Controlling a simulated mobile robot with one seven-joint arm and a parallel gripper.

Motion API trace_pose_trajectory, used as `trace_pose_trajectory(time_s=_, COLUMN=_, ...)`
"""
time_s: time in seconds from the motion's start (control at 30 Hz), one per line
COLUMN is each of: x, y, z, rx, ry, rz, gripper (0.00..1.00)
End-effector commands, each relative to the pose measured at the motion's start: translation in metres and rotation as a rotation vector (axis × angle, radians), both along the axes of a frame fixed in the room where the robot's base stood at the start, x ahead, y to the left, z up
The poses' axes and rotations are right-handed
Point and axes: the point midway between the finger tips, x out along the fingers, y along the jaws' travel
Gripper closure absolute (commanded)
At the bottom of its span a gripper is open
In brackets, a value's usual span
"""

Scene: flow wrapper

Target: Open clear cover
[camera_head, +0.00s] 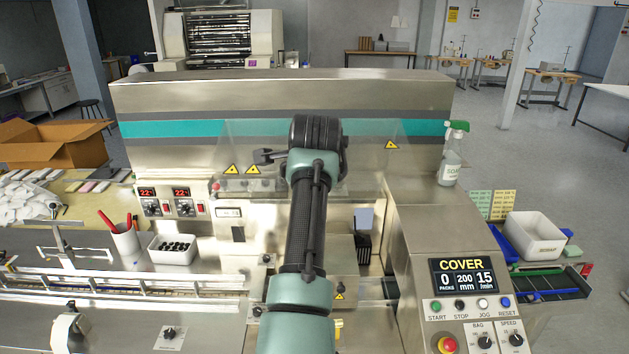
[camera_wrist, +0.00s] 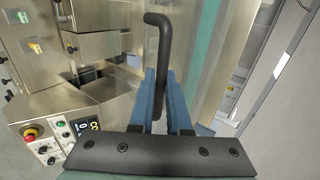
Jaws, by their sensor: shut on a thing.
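The clear cover (camera_head: 260,138) is a see-through panel with yellow warning triangles on the front of the steel wrapper machine. It stands raised and tilted in front of the teal stripe, with the area below it exposed. My gripper (camera_wrist: 158,85) has blue fingers shut on the cover's black handle (camera_wrist: 160,45), a bent bar that rises between them in the wrist view. In the head view my arm covers the middle of the cover and hides most of the fingers and the grip.
A control panel with a lit display (camera_head: 463,276) reading COVER stands to the right. A spray bottle (camera_head: 451,160) stands on the right-hand ledge. A cup with red-handled tools (camera_head: 125,240) and a white bin of dark pieces (camera_head: 173,250) stand to the left.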

Motion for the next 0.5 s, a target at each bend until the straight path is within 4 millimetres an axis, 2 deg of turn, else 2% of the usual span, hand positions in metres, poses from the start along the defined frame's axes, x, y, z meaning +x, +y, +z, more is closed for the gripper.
trace_pose_trajectory(time_s=0.13, x=0.0028, y=0.0003, z=0.0082, rx=-0.001, ry=0.006, rz=0.002, gripper=1.00)
trace_pose_trajectory(time_s=0.5, x=0.0040, y=0.0000, z=0.0100, rx=-0.002, ry=0.007, rz=0.001, gripper=1.00)
